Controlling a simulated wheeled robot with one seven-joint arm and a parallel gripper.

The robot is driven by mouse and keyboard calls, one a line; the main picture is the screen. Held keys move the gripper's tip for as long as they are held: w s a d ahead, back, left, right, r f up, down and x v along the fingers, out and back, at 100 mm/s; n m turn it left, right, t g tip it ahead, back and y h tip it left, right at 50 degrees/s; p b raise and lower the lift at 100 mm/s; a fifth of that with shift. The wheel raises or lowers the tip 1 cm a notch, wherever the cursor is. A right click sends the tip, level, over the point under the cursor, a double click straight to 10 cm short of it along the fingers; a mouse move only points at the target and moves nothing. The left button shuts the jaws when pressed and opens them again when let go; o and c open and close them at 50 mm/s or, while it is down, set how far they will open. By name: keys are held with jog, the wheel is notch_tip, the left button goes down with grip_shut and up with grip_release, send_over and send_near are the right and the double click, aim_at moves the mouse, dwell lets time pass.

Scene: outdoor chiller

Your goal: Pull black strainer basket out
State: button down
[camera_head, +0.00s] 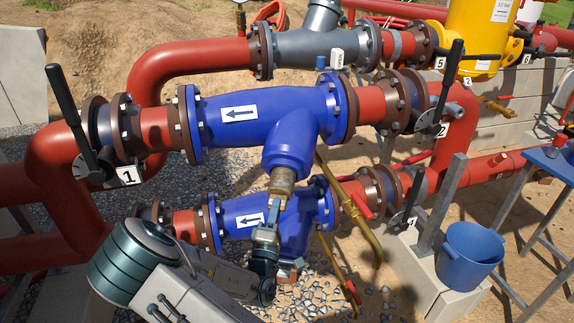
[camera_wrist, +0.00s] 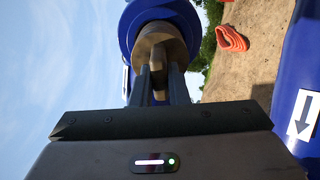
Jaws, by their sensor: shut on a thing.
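The upper blue strainer body (camera_head: 262,112) has a branch (camera_head: 290,145) slanting down toward me. A brass-coloured round plug (camera_head: 281,181) sits at the end of this branch; it also shows in the wrist view (camera_wrist: 162,40) against the blue flange. My gripper (camera_head: 276,205) is at the plug from below. In the wrist view, my gripper (camera_wrist: 162,75) has its fingers closed on the tab (camera_wrist: 176,82) that sticks out of the plug. I see no black basket; the inside of the branch is hidden.
A second blue strainer (camera_head: 240,215) lies just below, behind my arm. Brass-coloured bars (camera_head: 352,215) hang to the right of the branch. Valves with black levers (camera_head: 72,110) flank the pipes. A blue bucket (camera_head: 468,255) stands at the right on a concrete block.

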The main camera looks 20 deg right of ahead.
jog(key=b+v, duration=0.2)
jog(key=v, duration=0.6)
jog(key=shift+s+b, duration=0.3)
jog(key=shift+b, duration=0.05)
jog(key=shift+a+f, duration=0.1)
jog(key=shift+a, duration=0.05)
jog(key=c, duration=2.1)
grip_release()
grip_shut()
